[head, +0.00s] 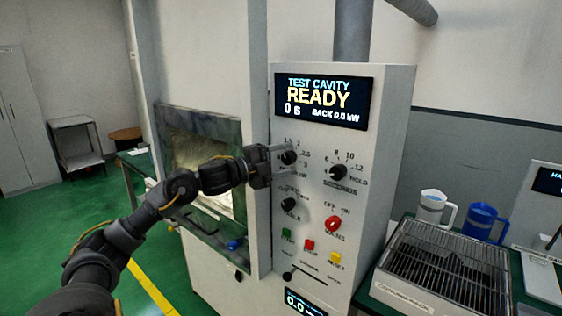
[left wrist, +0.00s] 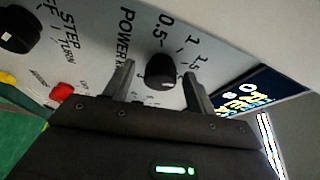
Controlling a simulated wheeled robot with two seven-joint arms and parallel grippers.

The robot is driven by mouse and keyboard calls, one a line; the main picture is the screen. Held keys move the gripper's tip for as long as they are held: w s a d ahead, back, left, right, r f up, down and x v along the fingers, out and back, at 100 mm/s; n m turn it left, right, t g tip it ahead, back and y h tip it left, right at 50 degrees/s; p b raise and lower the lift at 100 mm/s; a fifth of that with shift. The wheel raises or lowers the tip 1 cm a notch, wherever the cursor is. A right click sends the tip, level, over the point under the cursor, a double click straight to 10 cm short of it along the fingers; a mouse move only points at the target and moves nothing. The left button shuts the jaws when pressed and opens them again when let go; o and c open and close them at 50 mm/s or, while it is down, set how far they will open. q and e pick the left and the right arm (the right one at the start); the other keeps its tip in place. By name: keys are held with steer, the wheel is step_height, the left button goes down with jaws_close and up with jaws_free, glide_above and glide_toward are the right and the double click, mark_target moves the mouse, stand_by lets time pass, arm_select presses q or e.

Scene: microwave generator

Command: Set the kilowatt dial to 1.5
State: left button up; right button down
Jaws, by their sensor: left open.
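The kilowatt dial (head: 289,157) is a small black round knob at the upper left of the white panel, with a printed number scale around it. In the left wrist view the dial (left wrist: 160,71) shows beside the printed "POWER" label and the marks 0.5, 1 and 1.5. My right gripper is not in view.
The display (head: 319,101) reads "READY", 0 s and back 0.0 kW. Nearby are a hold knob (head: 338,172), a lower-left knob (head: 288,204), a red mains knob (head: 333,224) and coloured buttons (head: 309,245). A wire rack (head: 440,270) and jugs stand at right.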

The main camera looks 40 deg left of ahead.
arm_select(q)
steer(key=shift+s+a+f+b, duration=0.2)
steer(key=shift+s+f+b, duration=0.05)
steer(key=shift+s+b, duration=0.15)
steer(key=b+v, duration=0.4)
steer(key=v, duration=0.6)
steer(key=shift+r+b, duration=0.15)
steer(key=shift+b, duration=0.25)
